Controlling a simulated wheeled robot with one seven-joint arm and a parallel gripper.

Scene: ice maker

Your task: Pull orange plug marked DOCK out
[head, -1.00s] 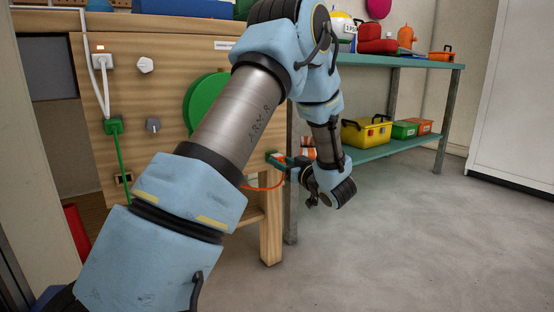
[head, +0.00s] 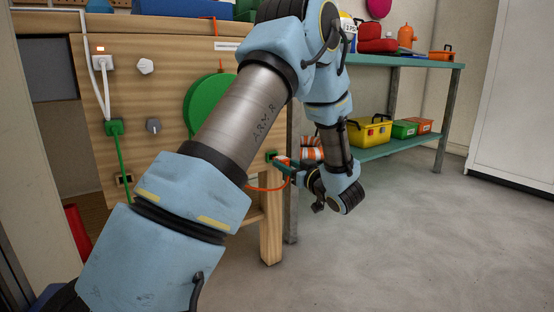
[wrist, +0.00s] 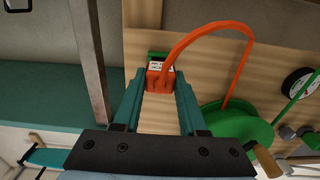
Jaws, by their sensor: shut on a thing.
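The orange plug (wrist: 158,80) sits between the teal fingertips of my gripper (wrist: 161,76) in the wrist view. My gripper is shut on it. A white label shows on the plug's far end, its lettering too small to read surely. The orange cable (wrist: 205,30) loops from the plug to the right. The green socket (head: 271,155) on the wooden panel shows in the head view, just left of my gripper (head: 284,162) and the plug. The plug looks apart from the socket by a small gap. The socket also shows behind the plug in the wrist view (wrist: 158,54).
The wooden panel (head: 160,95) also holds a white plug (head: 102,62), a green plug (head: 114,126) and a green disc (head: 200,100). A teal shelf (head: 385,148) with toolboxes stands behind my arm. Floor (head: 400,230) to the right is clear.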

